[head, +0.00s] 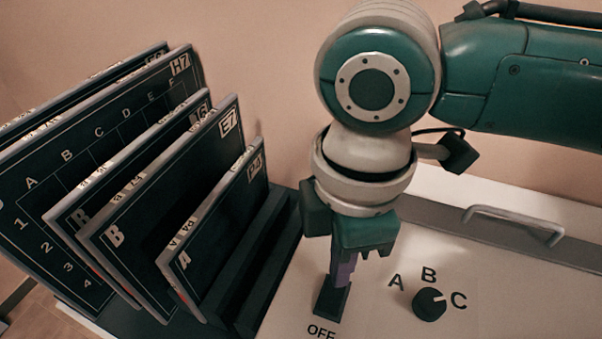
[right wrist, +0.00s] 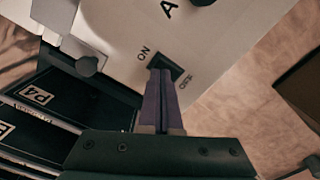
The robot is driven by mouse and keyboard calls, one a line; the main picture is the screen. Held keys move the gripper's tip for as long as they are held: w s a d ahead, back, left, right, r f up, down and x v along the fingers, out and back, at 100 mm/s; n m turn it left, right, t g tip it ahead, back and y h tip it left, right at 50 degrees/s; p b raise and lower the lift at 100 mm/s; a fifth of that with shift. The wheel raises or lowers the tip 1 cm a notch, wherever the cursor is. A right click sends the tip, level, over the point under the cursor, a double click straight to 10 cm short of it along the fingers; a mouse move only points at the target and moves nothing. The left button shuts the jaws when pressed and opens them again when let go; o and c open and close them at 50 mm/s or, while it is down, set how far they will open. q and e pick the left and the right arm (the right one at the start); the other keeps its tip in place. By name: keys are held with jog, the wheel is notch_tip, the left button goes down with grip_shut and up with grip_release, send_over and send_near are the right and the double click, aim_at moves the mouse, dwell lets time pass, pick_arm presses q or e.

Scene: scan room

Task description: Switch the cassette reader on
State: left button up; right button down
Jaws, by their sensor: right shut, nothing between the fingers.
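The cassette reader is a pale panel (head: 385,275) with a black switch (head: 331,301), marked OFF at its near side in the head view. In the right wrist view the switch (right wrist: 168,65) sits between the words ON and OFF. My right gripper (head: 338,284) is shut and empty. Its purple fingertips (right wrist: 158,74) point down at the switch, at or just touching it; contact is not clear. The fingers partly hide the switch, so I cannot tell which way it is set. My left gripper is out of view.
A black knob (head: 429,304) with A, B and C around it is to the right of the switch. A grey handle (head: 514,223) is farther right. Several dark lettered cassettes (head: 215,230) lean in a black rack (head: 275,265) close on the left.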

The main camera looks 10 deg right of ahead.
jog(key=shift+f+b, duration=0.65)
jog(key=shift+f, duration=0.35)
dwell(0.5)
jog(key=shift+r, duration=0.15)
jog(key=shift+r+p, duration=0.9)
jog(key=shift+p, duration=0.3)
notch_tip(320, 180, up, 5)
jog(key=p, duration=0.6)
jog(key=shift+r, duration=0.1)
